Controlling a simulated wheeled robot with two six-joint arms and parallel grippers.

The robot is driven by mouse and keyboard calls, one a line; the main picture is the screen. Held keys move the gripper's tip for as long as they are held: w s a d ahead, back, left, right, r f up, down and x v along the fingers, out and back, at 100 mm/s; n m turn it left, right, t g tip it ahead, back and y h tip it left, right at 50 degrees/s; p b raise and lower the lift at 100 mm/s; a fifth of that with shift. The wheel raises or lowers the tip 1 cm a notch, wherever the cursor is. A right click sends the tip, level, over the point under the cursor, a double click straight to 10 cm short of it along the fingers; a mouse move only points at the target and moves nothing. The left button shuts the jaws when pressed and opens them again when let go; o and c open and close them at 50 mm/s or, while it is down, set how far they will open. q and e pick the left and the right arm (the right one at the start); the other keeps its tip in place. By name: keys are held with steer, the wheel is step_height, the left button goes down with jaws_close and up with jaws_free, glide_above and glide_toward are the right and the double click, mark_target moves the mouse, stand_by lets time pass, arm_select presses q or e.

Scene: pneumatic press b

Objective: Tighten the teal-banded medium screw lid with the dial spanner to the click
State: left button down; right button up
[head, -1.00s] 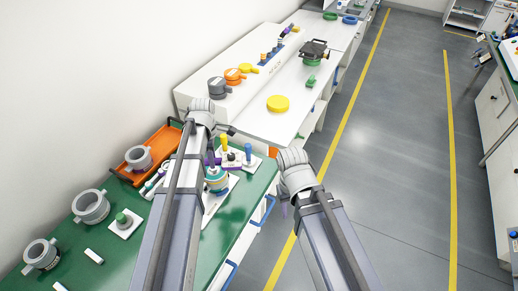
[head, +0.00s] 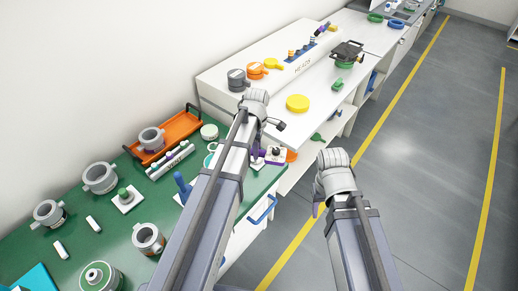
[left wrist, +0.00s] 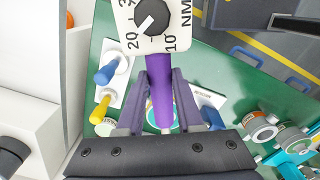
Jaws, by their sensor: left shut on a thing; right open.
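In the left wrist view my left gripper (left wrist: 160,105) is shut on the purple handle (left wrist: 161,92) of the dial spanner. Its white dial (left wrist: 152,22) has a dark knob and numbers marked NM. The spanner's far end is out of view. In the head view my left arm hides most of this gripper (head: 257,157). A teal-edged round thing (head: 210,160) shows partly beside that arm; I cannot tell whether it is the medium screw lid. A teal rim (left wrist: 175,128) also shows under the handle in the left wrist view. My right gripper (head: 318,208) is open, beyond the bench's right edge.
An orange tray (head: 183,125) holds a grey pot (head: 151,139). Several grey collared pots stand on the green bench (head: 115,225). A white bench behind bears a yellow lid (head: 297,103), with grey and orange lids beyond. Blue and yellow handles (left wrist: 106,74) stand upright near the spanner.

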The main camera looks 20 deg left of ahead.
arm_select(q)
steer(key=shift+f, duration=0.1)
steer(key=shift+f+b, duration=2.5)
steer(key=shift+b, duration=0.1)
steer(key=shift+f+b, duration=1.1)
steer(key=c, duration=1.1)
jaws_free()
steer(key=shift+c, duration=0.2)
jaws_close()
steer(key=shift+s, duration=0.1)
